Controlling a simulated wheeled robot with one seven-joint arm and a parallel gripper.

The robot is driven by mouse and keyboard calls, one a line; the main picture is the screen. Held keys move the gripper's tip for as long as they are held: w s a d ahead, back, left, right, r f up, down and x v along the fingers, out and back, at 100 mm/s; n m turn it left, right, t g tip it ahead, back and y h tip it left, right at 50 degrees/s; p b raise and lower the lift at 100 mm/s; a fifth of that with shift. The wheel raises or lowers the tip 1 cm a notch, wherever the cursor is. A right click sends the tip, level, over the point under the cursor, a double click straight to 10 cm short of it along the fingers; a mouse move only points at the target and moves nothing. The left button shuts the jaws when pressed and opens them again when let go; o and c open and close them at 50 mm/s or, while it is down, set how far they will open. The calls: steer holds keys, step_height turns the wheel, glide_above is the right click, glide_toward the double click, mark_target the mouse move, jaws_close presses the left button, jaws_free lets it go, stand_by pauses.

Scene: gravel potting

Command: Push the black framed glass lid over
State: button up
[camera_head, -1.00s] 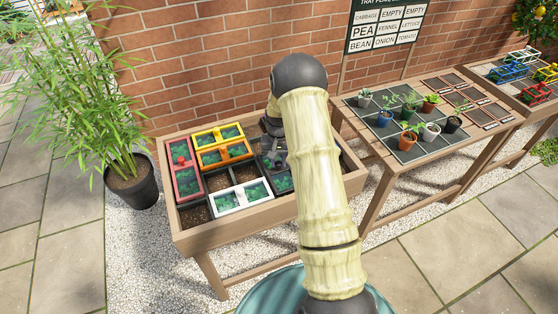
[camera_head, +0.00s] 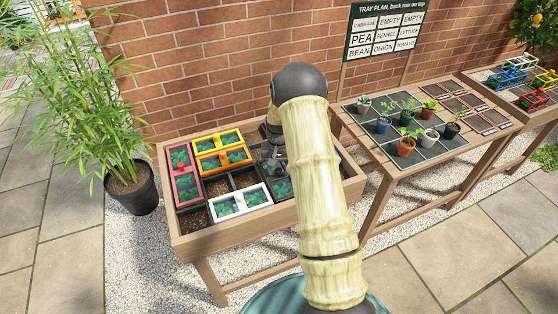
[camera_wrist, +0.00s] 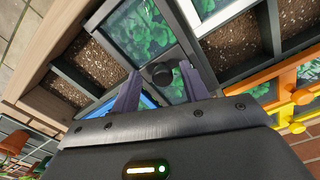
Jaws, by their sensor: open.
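The black framed glass lid (camera_wrist: 139,32) lies on the planter, with green leaves under its glass. It also shows just right of the white lid in the head view (camera_head: 283,188). Its round black knob (camera_wrist: 162,74) stands up near the middle of the wrist view. My gripper (camera_wrist: 160,78) is open, with one purple-grey finger on each side of the knob. I cannot tell whether either finger touches it. In the head view my gripper (camera_head: 275,158) is low over the planter, and my arm hides part of the lid.
A white framed lid (camera_head: 241,204) lies left of the black one. Yellow (camera_head: 207,140), orange (camera_head: 224,159) and red (camera_head: 186,186) lids lie farther left. A blue lid (camera_wrist: 141,102) is close beside my gripper. Bare soil cells (camera_wrist: 88,47) lie open. A table with potted plants (camera_head: 406,148) stands right.

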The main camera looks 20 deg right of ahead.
mark_target(279, 170)
step_height(279, 170, up, 17)
steer(key=b, duration=0.1)
steer(key=shift+r+b, duration=0.15)
steer(key=shift+b, duration=0.2)
stand_by(0.4)
steer(key=s+a+n+t, duration=0.1)
steer(key=s+a, duration=0.3)
steer(key=s, duration=0.4)
steer(key=s+a+r+n+p, duration=0.1)
steer(key=s+a, duration=0.3)
steer(key=s, duration=0.4)
steer(key=s+a+r+n+t+p, duration=0.1)
steer(key=s+a, duration=0.3)
steer(key=s, duration=0.4)
steer(key=shift+n+t, duration=0.3)
steer(key=shift+n, duration=0.5)
